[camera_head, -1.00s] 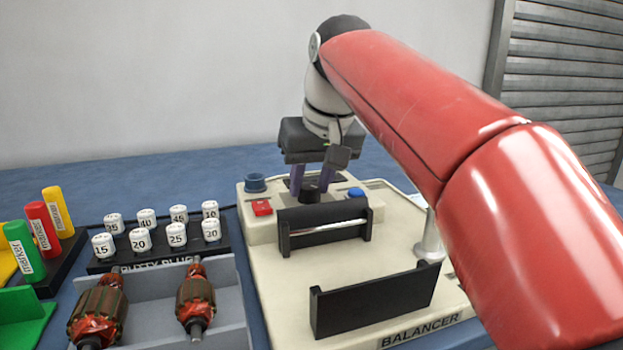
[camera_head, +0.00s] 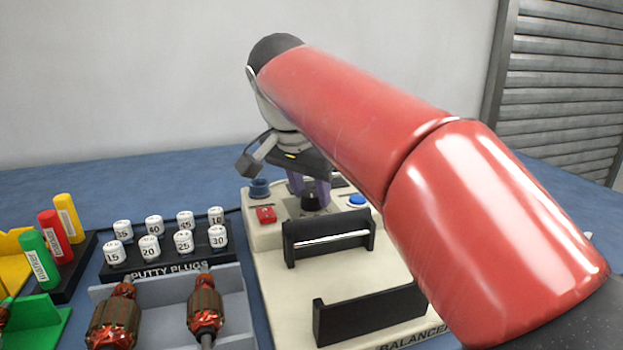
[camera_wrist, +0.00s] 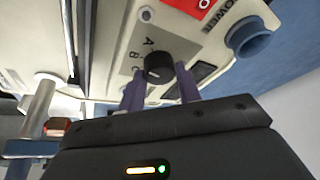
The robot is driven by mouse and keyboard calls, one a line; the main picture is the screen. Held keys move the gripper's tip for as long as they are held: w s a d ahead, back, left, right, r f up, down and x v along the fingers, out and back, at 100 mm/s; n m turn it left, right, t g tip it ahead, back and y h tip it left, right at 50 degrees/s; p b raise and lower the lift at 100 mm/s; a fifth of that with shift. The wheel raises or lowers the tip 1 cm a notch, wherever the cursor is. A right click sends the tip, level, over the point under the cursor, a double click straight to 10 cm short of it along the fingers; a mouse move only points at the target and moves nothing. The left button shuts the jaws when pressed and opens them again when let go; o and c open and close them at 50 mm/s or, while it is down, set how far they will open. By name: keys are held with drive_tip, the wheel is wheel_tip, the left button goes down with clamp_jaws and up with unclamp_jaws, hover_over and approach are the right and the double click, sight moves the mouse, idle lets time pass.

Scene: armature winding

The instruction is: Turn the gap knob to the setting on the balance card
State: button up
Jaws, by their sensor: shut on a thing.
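The gap knob (camera_head: 309,203) is a small black round knob on top of the cream balancer (camera_head: 283,285). In the wrist view the knob (camera_wrist: 158,67) sits on a grey plate with the letters A, B and C beside it. A pale mark shows on its face, but I cannot tell which letter it points to. My gripper (camera_head: 310,190) reaches down from above with its purple fingers on either side of the knob, shut on it. The fingers (camera_wrist: 160,85) also show in the wrist view. I cannot make out a balance card.
A red power switch (camera_head: 266,215), a blue cup (camera_head: 260,188) and a blue button (camera_head: 357,201) are close around the knob. A black bracket (camera_head: 330,238) stands in front. Putty plugs (camera_head: 150,246) and armatures (camera_head: 205,308) lie to the left.

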drive_tip(key=m+h+p, duration=0.1)
drive_tip(key=m, duration=0.1)
drive_tip(key=m+g+p, duration=0.1)
drive_tip(key=m, duration=0.2)
drive_tip(key=shift+w+a+m+h, duration=0.1)
drive_tip(key=shift+m+h, duration=0.2)
drive_tip(key=shift+h, duration=0.1)
idle(0.3)
drive_tip(key=o, duration=1)
drive_tip(key=shift+c, duration=0.2)
drive_tip(key=v, duration=0.7)
drive_tip(key=shift+a+r, duration=0.15)
drive_tip(key=shift+r, duration=0.2)
